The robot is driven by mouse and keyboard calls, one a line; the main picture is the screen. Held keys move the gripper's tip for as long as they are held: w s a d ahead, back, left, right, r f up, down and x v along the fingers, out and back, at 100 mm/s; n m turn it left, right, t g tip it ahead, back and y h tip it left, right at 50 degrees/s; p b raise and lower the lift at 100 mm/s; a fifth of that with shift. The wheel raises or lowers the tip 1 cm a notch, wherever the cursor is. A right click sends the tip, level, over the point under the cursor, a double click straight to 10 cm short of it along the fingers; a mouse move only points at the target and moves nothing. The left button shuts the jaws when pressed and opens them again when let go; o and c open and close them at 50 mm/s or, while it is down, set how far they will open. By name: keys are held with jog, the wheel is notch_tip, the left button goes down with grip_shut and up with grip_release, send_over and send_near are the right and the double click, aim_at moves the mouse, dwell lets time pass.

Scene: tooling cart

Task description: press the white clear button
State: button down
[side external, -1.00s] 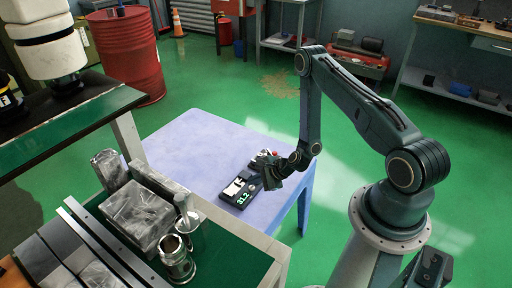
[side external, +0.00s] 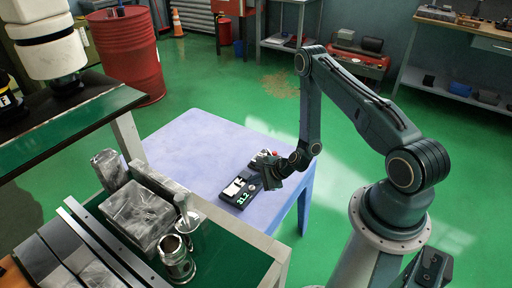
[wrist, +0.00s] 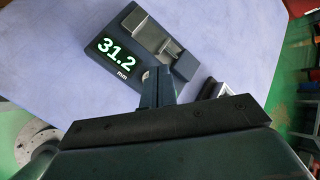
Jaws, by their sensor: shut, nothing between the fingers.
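A dark measuring device (side external: 240,188) lies on the pale lavender table and shows 31.2 on its lit display. In the wrist view the device (wrist: 141,45) is just beyond my fingers, its reading "31.2 mm" in green, with a grey slide-like part on top. My gripper (side external: 267,174) is low over the table at the device's right edge; its fingers (wrist: 158,84) are together and empty. A small dark and whitish item (wrist: 222,90) lies right of the fingers, partly hidden by my gripper.
The lavender table (side external: 195,150) is otherwise mostly clear. A small red piece (side external: 275,154) shows behind my gripper. A green-topped cart (side external: 225,262) with metal blocks (side external: 140,215) and a metal cup (side external: 177,259) stands in the foreground.

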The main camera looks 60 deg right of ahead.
aim_at(255, 188)
jog(key=shift+f, duration=0.85)
dwell(0.9)
jog(key=shift+r, duration=0.1)
dwell(0.3)
jog(key=shift+r, duration=0.75)
jog(key=shift+r, duration=0.15)
jog(key=shift+r, duration=2.35)
jog(key=shift+r, duration=0.1)
